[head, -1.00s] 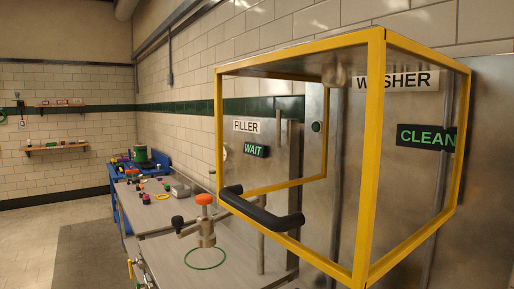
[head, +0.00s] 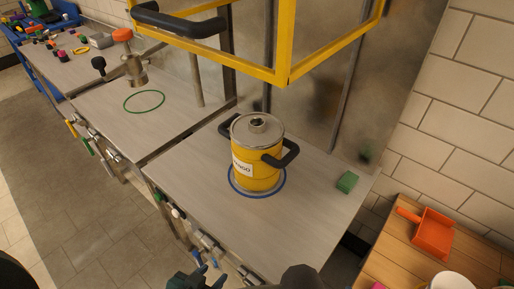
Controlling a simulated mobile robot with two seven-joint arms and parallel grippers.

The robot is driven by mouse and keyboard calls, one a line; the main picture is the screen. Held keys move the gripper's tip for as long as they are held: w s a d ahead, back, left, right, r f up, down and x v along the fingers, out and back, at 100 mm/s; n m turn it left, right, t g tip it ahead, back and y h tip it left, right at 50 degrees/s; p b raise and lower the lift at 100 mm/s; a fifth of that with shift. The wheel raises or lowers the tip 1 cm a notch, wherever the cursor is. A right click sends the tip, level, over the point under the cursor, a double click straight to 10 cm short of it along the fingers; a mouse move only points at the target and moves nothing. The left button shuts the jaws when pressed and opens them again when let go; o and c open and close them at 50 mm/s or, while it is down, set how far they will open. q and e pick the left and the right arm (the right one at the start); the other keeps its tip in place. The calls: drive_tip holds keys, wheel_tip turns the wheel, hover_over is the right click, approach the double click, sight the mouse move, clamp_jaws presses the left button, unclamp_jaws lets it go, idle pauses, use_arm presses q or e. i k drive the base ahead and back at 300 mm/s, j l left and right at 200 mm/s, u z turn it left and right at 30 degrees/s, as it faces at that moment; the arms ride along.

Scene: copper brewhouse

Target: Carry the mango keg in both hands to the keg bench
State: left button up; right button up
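The mango keg (head: 255,160) is a yellow pot-like vessel with a steel lid, black side handles and a partly readable white label. It stands upright inside a blue ring (head: 238,189) on the steel washer counter (head: 193,165), below the raised yellow-framed guard (head: 284,72). My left gripper (head: 210,272) is at the bottom edge, in front of the counter and apart from the keg, with its fingers seemingly spread and empty. My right gripper does not show clearly; a dark rounded shape is cut off at the bottom. Which bench is the keg bench is not marked.
A green block (head: 347,182) lies right of the keg. Valves line the counter front. A wooden table (head: 456,266) at lower right holds an orange scoop (head: 430,232). Open floor lies left.

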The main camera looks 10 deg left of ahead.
sight(82, 69)
drive_tip(key=i+j+z, duration=0.1)
drive_tip(key=j+z, duration=0.25)
drive_tip(key=j, duration=0.4)
drive_tip(key=j+z, duration=0.3)
drive_tip(key=j, duration=0.45)
drive_tip(key=j+z, duration=0.35)
drive_tip(key=j, duration=0.4)
drive_tip(key=k, duration=0.05)
